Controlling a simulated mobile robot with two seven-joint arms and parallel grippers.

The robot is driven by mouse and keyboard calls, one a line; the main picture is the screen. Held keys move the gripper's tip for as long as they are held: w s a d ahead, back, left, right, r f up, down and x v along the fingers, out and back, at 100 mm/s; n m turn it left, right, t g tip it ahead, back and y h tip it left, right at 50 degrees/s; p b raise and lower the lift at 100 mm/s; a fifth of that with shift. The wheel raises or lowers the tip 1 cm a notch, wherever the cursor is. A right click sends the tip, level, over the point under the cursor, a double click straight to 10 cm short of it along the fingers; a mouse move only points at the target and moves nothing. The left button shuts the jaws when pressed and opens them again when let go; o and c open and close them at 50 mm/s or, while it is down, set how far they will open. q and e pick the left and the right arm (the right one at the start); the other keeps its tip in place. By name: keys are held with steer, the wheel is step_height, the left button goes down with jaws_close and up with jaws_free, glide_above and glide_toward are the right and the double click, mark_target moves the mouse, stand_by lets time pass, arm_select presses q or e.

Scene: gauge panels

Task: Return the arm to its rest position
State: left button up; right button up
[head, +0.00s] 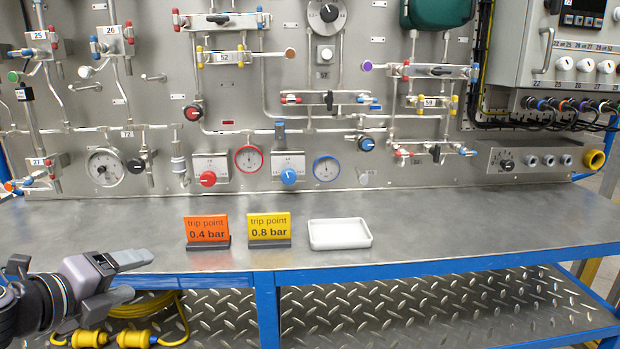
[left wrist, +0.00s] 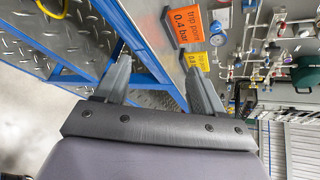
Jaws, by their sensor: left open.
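My left gripper (head: 128,277) is at the lower left of the head view, in front of the bench's front edge. Its two grey fingers are apart, with nothing between them. The left wrist view also shows these fingers (left wrist: 155,80) spread and empty, with the blue bench frame behind them. My right gripper is not in view.
The steel bench (head: 450,225) carries an orange 0.4 bar sign (head: 206,231), a yellow 0.8 bar sign (head: 269,228) and a white tray (head: 340,234). A gauge panel (head: 230,100) stands behind. A yellow cable (head: 150,306) lies on the lower shelf. The bench's right side is clear.

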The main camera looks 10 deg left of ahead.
arm_select(q)
steer(key=s+d+f+n+g+h+p, duration=0.15)
steer(key=d+f+n+h, duration=0.25)
steer(key=d+f+n, duration=0.75)
steer(key=s+d+f+n+g+y+p, duration=0.1)
steer(key=s+d+f+n, duration=0.2)
steer(key=f, duration=0.6)
steer(key=s+d+f+n+y+p, duration=0.1)
steer(key=s+d+f+n+y, duration=0.1)
steer(key=s+f+n, duration=0.5)
step_height(320, 180, down, 2)
steer(key=s+d, duration=0.1)
steer(key=s, duration=0.1)
steer(key=shift+s+d+g+p, duration=0.2)
steer(key=shift+s+g+p, duration=0.1)
steer(key=shift+s+g, duration=0.1)
steer(key=shift+n, duration=0.25)
